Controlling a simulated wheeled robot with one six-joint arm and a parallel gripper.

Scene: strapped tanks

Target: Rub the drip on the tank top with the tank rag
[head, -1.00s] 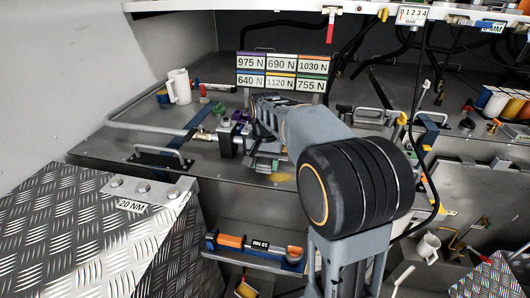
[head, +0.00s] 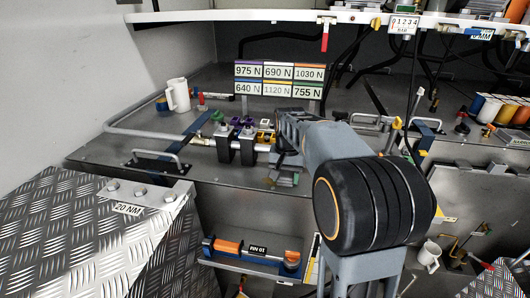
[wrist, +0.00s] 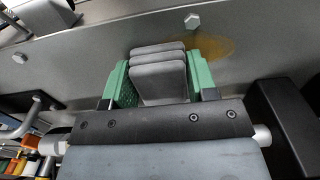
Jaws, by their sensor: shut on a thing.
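The drip (wrist: 214,47) is an orange-brown smear on the grey metal tank top (wrist: 90,60) in the wrist view. My gripper (wrist: 160,88), with a green piece at either side, is shut on the tank rag (wrist: 160,78), a grey layered pad. I cannot tell whether the rag touches the surface. In the head view my gripper (head: 284,172) is low over the tank top, and my arm hides part of it; the drip does not show clearly there.
Black blocks on a silver rod (head: 236,148) stand left of my gripper. Bolt heads (wrist: 192,21) stand up near the drip.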

